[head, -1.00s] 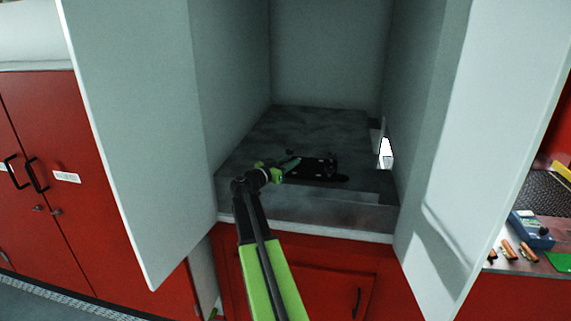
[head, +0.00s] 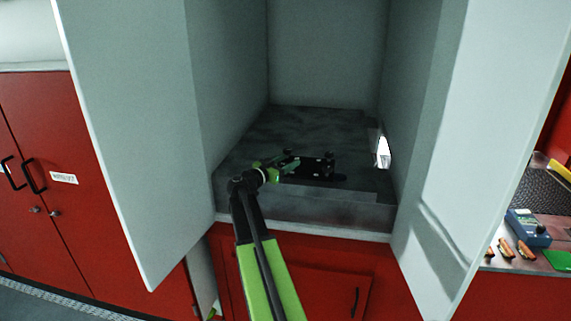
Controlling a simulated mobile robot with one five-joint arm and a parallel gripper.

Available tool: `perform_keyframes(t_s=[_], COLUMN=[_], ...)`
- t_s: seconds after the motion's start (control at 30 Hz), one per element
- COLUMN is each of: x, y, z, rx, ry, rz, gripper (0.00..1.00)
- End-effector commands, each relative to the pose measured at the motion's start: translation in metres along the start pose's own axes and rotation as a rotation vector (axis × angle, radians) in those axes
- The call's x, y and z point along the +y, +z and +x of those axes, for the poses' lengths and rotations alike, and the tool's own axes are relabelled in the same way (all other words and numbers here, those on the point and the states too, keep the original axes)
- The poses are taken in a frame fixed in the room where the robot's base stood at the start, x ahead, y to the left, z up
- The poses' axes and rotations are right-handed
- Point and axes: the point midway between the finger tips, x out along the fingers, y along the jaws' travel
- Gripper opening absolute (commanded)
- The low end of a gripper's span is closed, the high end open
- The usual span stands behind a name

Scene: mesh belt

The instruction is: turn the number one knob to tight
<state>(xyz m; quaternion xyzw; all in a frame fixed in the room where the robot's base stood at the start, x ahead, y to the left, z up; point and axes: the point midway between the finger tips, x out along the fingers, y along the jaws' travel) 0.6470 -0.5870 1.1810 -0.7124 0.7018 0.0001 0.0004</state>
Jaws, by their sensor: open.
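A small black device (head: 318,170) lies on the dark grey floor of the open cabinet. Small dark knob-like parts stand up at its back edge, one at the left (head: 288,153) and one at the right (head: 328,156). No number can be read on them, so I cannot tell which is number one. My gripper (head: 287,163) is green and open, at the left end of the device and close to the left knob-like part. I cannot tell whether it touches it. My wrist and arm hide part of the cabinet's front ledge.
White cabinet walls and two open doors, left (head: 135,130) and right (head: 480,130), flank my arm. A raised front ledge (head: 330,209) edges the cabinet floor. A bright opening (head: 382,152) is in the right wall. A counter at right holds a blue meter (head: 528,228).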

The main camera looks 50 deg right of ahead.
Motion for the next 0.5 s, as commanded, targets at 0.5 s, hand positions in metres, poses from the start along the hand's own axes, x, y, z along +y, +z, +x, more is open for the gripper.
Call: perform_keyframes(t_s=[0.5], x=[0.002], y=[0.0], z=[-0.129], rx=[0.0], ry=[-0.004], rz=[0.0], gripper=[0.55])
